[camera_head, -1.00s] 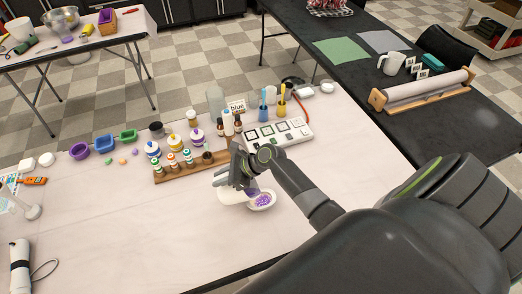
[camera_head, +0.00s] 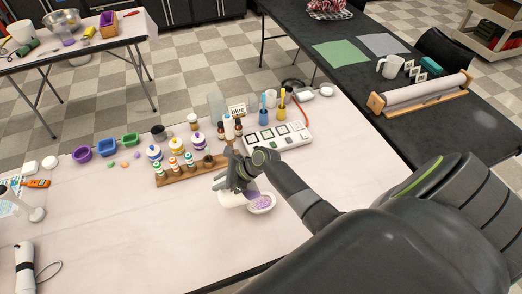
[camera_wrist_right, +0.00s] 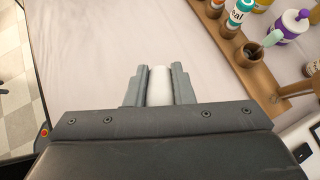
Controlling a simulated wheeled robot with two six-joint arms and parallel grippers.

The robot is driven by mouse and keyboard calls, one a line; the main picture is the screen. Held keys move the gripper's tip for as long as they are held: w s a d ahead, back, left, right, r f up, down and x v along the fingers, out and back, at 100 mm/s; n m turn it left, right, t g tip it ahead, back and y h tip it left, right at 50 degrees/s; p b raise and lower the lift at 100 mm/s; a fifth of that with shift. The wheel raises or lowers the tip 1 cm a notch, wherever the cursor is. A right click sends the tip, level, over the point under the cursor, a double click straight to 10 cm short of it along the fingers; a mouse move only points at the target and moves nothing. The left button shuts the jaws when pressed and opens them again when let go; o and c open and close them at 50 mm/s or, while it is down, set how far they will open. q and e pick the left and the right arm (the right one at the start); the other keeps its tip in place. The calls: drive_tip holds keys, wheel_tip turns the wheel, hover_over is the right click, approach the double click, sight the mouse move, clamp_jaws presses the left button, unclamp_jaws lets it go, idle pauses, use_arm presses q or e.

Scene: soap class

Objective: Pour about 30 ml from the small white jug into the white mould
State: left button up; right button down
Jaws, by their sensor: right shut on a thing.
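My right gripper (camera_head: 240,184) is low over the front middle of the white table. Its fingers (camera_wrist_right: 159,88) are shut on a smooth white part, which I take to be the small white jug (camera_wrist_right: 159,86). In the head view the white jug (camera_head: 229,200) is partly hidden under the gripper and looks tilted towards the right. A small white oval mould (camera_head: 272,207) with pale purple contents stands just right of it. A lilac patch (camera_head: 252,193) shows between jug and mould; I cannot tell whether it is flowing liquid. My left gripper is out of view.
A wooden rack (camera_head: 175,178) with small bottles stands behind and left of the gripper. A white panel with square pads (camera_head: 277,136) lies behind it. Coloured tubs (camera_head: 107,147) are at the back left. The table front left of the jug is clear.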

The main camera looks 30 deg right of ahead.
drive_tip(key=shift+w+a+f+g+h+p, duration=0.1)
drive_tip(key=shift+w+a+g+h+p, duration=0.6)
drive_tip(key=shift+p, duration=1.35)
drive_tip(key=a+f+g+h, duration=0.1)
drive_tip(key=f, duration=0.1)
drive_tip(key=w+a+f+h+b, duration=0.1)
drive_tip(key=f, duration=0.1)
drive_tip(key=w+a+f+g+h+b, duration=0.1)
drive_tip(key=a+h, duration=0.1)
drive_tip(key=shift+w+f+g, duration=0.15)
drive_tip(key=shift+f+g, duration=0.15)
drive_tip(key=shift+f, duration=0.1)
drive_tip(key=f+b, duration=0.1)
drive_tip(key=b, duration=0.1)
drive_tip(key=f+g+h+b, duration=0.1)
drive_tip(key=shift+w+a+h+b, duration=0.3)
drive_tip(key=shift+w+a+b, duration=0.1)
drive_tip(key=shift+w+a+f+g+h+b, duration=0.2)
drive_tip(key=shift+f+g+h+b, duration=0.25)
drive_tip(key=shift+b, duration=0.8)
drive_tip(key=shift+r, duration=0.1)
